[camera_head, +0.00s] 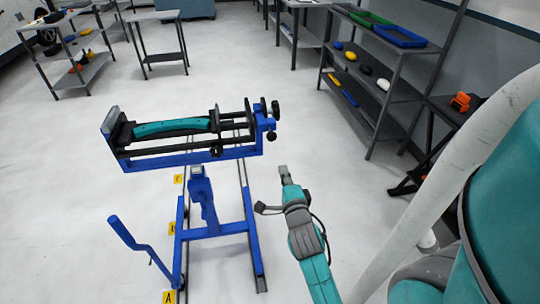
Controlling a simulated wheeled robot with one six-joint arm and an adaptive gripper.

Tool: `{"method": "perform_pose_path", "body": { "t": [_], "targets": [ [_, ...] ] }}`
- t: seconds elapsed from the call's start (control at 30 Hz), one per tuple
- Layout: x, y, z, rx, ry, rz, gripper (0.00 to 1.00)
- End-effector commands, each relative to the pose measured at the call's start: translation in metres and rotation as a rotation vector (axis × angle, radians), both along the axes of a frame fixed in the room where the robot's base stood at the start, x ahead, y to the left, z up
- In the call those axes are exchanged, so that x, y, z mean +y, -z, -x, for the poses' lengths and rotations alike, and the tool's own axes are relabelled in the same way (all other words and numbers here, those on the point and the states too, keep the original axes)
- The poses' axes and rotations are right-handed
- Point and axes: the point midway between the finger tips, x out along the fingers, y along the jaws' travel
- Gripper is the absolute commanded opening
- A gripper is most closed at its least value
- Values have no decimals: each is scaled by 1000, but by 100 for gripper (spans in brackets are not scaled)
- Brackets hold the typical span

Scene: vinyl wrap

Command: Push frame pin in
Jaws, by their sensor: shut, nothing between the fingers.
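A blue wheeled frame (212,230) stands on the floor left of centre and carries a black and blue clamp bed (190,157). A curved teal piece (172,128) lies along the bed. Black knobs (275,110) sit at the bed's right end. I cannot tell which small part is the frame pin. My gripper (284,171) is shut and empty, to the right of the frame and apart from it. It points away from me, up the picture.
Yellow lettered markers (169,297) lie on the floor along the frame's left side. A grey shelf rack (372,85) with blue and green trays stands at the right. Grey tables (158,50) stand at the back left. The floor between is clear.

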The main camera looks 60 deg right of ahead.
Motion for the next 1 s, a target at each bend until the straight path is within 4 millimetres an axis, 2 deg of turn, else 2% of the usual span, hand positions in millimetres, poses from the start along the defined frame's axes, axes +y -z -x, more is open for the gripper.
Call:
{"method": "perform_pose_path", "body": {
  "t": [0.17, 0.7, 1.0],
  "targets": [
    [-11, -1, -9, -5, 1, 0, 0],
    [-75, -1, -64, -3, 0, 0, 0],
    [-101, 0, -87, -1, -1, -1, 0]
  ]
}}
